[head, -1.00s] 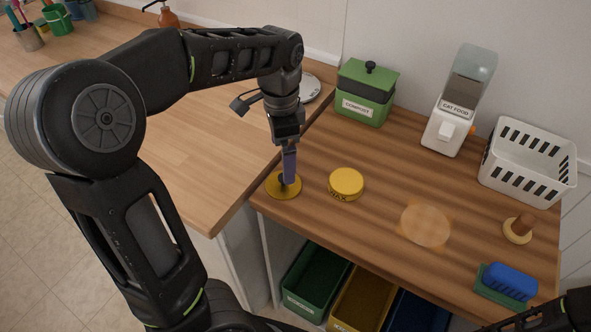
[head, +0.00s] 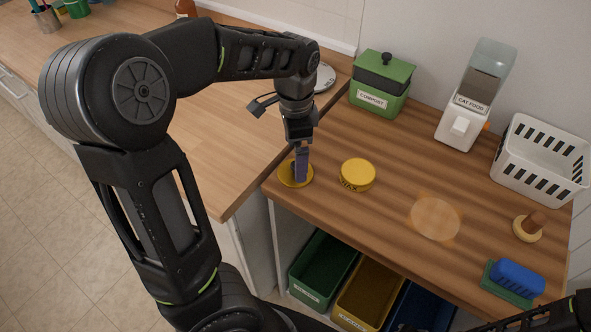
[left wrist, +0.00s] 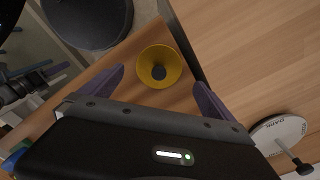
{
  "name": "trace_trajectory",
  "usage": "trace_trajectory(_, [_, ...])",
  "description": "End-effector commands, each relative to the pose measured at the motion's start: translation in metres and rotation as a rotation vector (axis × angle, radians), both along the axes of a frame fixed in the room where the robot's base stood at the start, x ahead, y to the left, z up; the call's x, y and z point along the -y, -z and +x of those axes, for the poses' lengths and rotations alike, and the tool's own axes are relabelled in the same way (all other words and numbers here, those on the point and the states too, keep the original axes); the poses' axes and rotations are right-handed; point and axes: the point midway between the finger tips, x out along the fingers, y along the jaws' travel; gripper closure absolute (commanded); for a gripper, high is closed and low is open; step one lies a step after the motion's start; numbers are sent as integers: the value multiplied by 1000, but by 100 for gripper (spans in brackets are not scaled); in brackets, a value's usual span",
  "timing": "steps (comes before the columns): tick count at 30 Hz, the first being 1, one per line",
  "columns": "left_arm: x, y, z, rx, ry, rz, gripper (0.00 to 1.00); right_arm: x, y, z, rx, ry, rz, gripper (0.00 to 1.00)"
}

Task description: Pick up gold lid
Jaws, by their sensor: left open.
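The gold lid (head: 287,180), a round disc with a dark knob, lies on the wooden counter near its left front corner. In the left wrist view the gold lid (left wrist: 160,53) shows from above with its dark knob in the middle. My left gripper (head: 301,180) points down over the lid and hides part of it. Contact with the knob cannot be told. A dark part of my right arm shows at the lower right corner of the head view; its fingers cannot be made out.
A yellow wax tin (head: 357,174) stands just right of the lid. A green compost bin (head: 382,85), cat food dispenser (head: 465,110), white basket (head: 540,160), brown-handled stamp-like object (head: 528,226) and blue brush (head: 517,279) are on the counter. Coloured bins (head: 322,268) sit below.

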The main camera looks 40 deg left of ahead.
Motion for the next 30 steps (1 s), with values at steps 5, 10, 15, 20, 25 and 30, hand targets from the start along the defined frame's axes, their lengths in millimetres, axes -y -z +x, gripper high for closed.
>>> trace_trajectory(5, [2,23,-3,-6,-1,1,0,0,-9,-1,-3,1,-2,64])
trace_trajectory(10, [1,44,-2,-4,0,-1,0,1,-8,-1,-3,1,-3,64])
trace_trajectory(15, [1,45,-2,-1,-1,-1,0,1,-7,-1,-3,1,-3,64])
trace_trajectory(20, [1,45,-2,-1,-1,-1,0,1,-7,-1,-3,1,-3,64])
trace_trajectory(25, [1,45,-2,-1,-1,-1,0,1,-8,-1,-3,1,-3,64])
trace_trajectory(30, [1,45,-2,-1,-1,-1,4,1,-8,-1,-3,1,-3,64])
